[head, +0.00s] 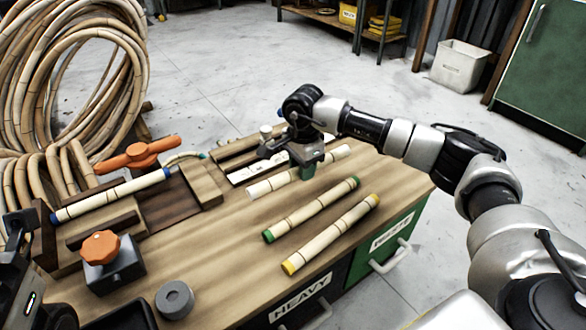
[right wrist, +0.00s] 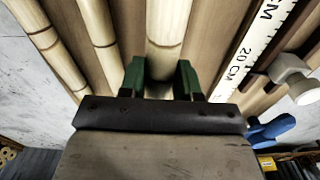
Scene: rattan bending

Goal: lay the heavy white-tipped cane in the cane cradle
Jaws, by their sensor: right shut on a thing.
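The white-tipped cane (head: 268,184) lies along the wooden bench, pale with dark rings and white ends. My right gripper (head: 307,172) is at its middle, shut on it from above. In the right wrist view the cane (right wrist: 167,35) runs between the green fingers (right wrist: 161,80). At the left of the bench, wooden blocks that look like the cradle (head: 100,222) carry a blue-tipped cane (head: 112,195); I cannot tell for certain that this is the cane cradle. Dark parts of my left arm show at the left edge, and its fingers cannot be made out.
A green-tipped cane (head: 312,209) and a yellow-tipped cane (head: 332,234) lie nearer the front. A ruler strip (head: 245,172) lies behind the held cane. Open bench lies between.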

